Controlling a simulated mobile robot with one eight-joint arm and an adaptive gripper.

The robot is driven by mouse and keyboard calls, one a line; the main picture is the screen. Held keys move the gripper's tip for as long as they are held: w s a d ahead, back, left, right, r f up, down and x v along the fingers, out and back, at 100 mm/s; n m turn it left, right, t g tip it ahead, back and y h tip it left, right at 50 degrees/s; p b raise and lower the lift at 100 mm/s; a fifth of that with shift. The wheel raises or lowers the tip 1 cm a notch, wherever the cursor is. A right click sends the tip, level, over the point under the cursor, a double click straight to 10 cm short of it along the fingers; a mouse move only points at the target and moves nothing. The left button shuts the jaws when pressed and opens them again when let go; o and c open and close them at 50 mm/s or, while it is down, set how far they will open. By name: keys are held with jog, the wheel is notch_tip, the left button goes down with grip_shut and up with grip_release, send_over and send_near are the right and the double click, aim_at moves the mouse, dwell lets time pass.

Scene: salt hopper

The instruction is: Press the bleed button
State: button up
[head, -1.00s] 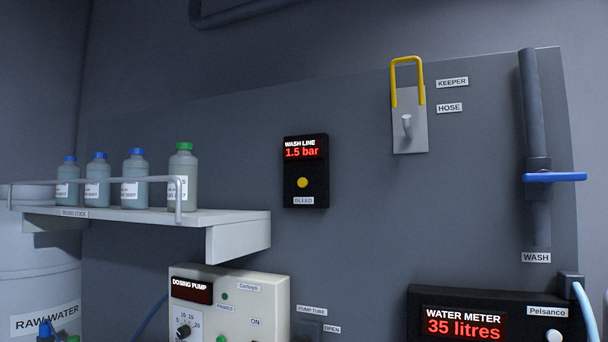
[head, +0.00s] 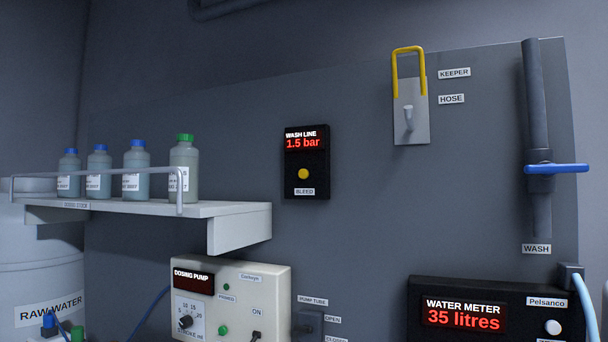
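The bleed button (head: 303,174) is a round yellow button on a black wash line box (head: 306,148) fixed to the grey panel. A red display above it reads 1.5 bar, and a label below it reads BLEED. Nothing covers the button in the head view. My gripper is not in view.
A shelf (head: 238,211) with a rail holds several bottles at left. Below are the dosing pump (head: 262,279) and water meter (head: 460,289). A yellow keeper (head: 409,52) over a hook plate and a blue-handled wash valve (head: 555,169) are at right. Panel around the box is clear.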

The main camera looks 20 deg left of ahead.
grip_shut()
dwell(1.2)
